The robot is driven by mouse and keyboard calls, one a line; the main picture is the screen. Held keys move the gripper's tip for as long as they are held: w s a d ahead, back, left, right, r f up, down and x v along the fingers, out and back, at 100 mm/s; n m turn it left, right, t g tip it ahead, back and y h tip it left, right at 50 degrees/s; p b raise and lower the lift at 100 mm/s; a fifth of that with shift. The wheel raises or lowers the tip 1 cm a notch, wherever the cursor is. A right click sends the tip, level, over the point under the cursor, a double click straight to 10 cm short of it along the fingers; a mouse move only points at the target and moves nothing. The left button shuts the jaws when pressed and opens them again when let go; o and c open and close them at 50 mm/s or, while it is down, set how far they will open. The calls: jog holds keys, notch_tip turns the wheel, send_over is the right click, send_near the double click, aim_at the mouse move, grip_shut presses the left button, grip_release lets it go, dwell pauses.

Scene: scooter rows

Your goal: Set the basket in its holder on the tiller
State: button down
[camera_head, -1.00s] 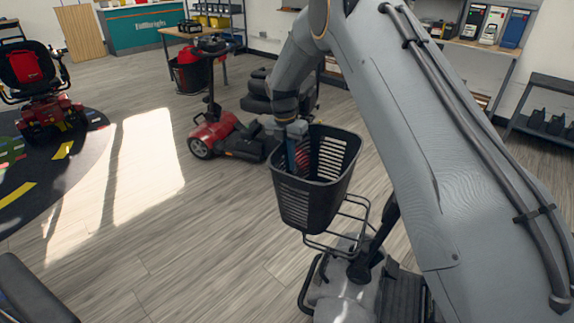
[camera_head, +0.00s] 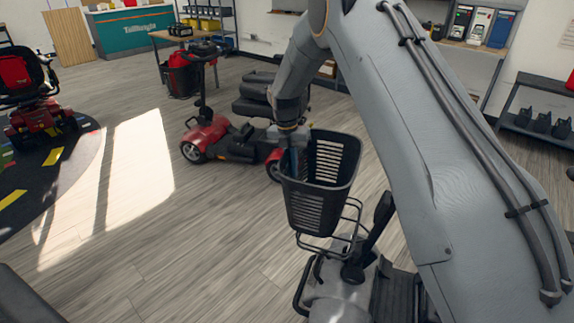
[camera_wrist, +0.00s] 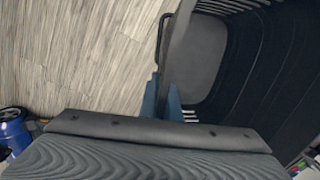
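The black slatted basket (camera_head: 320,205) hangs close to upright at the front of the grey scooter (camera_head: 340,310). My gripper (camera_head: 293,162) is shut on the basket's left wall near the rim. In the wrist view, the blue fingers of my gripper (camera_wrist: 163,103) sit either side of the basket wall, and the basket's inside (camera_wrist: 205,60) is empty. The wire holder (camera_head: 350,238) is on the scooter's dark tiller (camera_head: 372,238). The basket's lower part overlaps the holder in the head view. I cannot tell whether it is inside the holder or still above it.
A red scooter (camera_head: 208,138) stands behind the basket, and another red scooter (camera_head: 38,110) is at far left on a dark mat (camera_head: 75,165). A shelf with black items (camera_head: 540,125) is at right. The floor left of the basket is clear.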

jog(key=shift+s+d+f+p, duration=0.2)
jog(key=shift+s+d, duration=0.15)
jog(key=shift+d, duration=0.4)
jog(key=shift+s+d+f+p, duration=0.15)
jog(key=shift+s+d+p, duration=0.15)
jog(key=shift+d, duration=0.45)
jog(key=shift+s+d+f+p, duration=0.15)
jog(key=shift+s+d, duration=0.2)
jog(key=shift+d, duration=0.4)
jog(key=shift+f, duration=0.25)
jog(key=shift+d+f+b, duration=0.2)
jog(key=shift+f+b, duration=0.6)
jog(key=shift+f, duration=1.1)
jog(key=c, duration=1.9)
grip_release()
